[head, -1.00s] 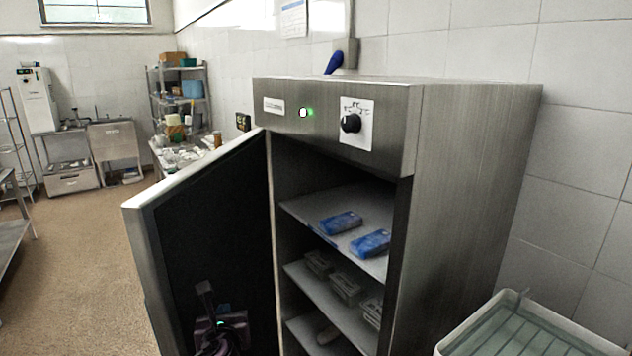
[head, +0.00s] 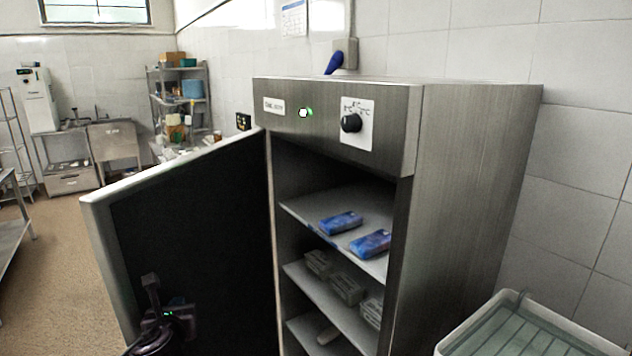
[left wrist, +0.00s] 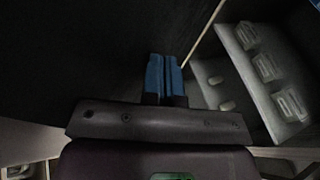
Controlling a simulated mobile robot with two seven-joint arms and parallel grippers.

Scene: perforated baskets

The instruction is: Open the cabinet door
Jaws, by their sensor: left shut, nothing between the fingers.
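The metal cabinet (head: 462,190) stands at the right with its door (head: 200,225) swung wide open to the left, dark inner face toward me. My left gripper (head: 150,285) is low in front of the door's inner face. In the left wrist view its blue fingertips (left wrist: 162,72) are together, shut and empty, pointing at the dark door panel (left wrist: 90,50). I cannot tell whether they touch it. My right gripper does not show.
The cabinet shelves (head: 300,212) hold blue packs (head: 370,243) and several clear boxes (head: 346,287). A basin with a pale rim (head: 510,296) stands at the lower right. Open floor (head: 70,270) lies to the left of the door.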

